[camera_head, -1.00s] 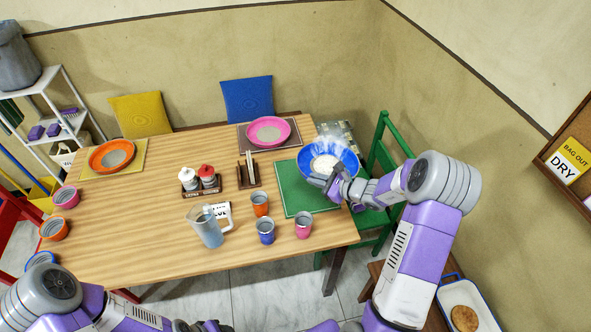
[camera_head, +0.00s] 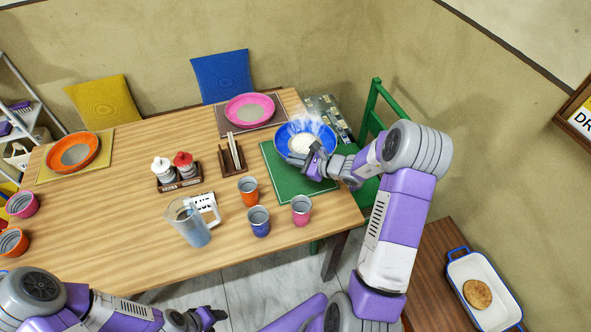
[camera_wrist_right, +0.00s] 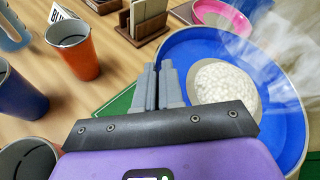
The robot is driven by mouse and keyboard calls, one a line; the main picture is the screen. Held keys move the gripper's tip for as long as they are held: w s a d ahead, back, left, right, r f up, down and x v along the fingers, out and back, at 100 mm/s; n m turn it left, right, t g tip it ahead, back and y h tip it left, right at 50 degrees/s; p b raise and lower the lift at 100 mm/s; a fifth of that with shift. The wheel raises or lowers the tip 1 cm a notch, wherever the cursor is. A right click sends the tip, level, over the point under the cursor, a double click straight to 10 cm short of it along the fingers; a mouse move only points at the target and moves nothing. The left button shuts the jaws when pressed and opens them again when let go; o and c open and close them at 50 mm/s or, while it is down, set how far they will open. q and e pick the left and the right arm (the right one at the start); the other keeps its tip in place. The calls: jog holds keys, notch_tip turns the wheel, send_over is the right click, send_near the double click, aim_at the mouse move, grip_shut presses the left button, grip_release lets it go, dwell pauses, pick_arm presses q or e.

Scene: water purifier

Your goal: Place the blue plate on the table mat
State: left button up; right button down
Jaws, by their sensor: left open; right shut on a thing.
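The blue plate (camera_head: 283,137) carries a steaming white mound of food (camera_head: 303,144). My right gripper (camera_head: 316,156) is shut on the near rim of the plate and holds it over the far part of the green table mat (camera_head: 292,184). In the right wrist view, the closed fingers (camera_wrist_right: 166,88) grip the rim of the plate (camera_wrist_right: 215,47), with the mat's green edge (camera_wrist_right: 116,106) showing below. I cannot tell whether the plate touches the mat. My left gripper (camera_head: 212,318) is open and empty at the bottom, off the table's front edge.
An orange cup (camera_head: 248,190), a blue cup (camera_head: 258,222) and a pink cup (camera_head: 301,210) stand left of and before the mat. A chopstick holder (camera_head: 232,158) is left of it. A pink plate (camera_head: 249,109) lies behind. A green chair (camera_head: 374,125) stands at right.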

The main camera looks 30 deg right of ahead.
aim_at(296, 183)
notch_tip(296, 183, down, 10)
jog(key=shift+r+b, duration=0.2)
jog(key=shift+b, duration=0.95)
jog(key=shift+r, duration=0.1)
jog(key=c, duration=1.3)
grip_release()
jog(key=shift+o, duration=0.2)
jog(key=p+v, duration=0.2)
jog(key=v, duration=1)
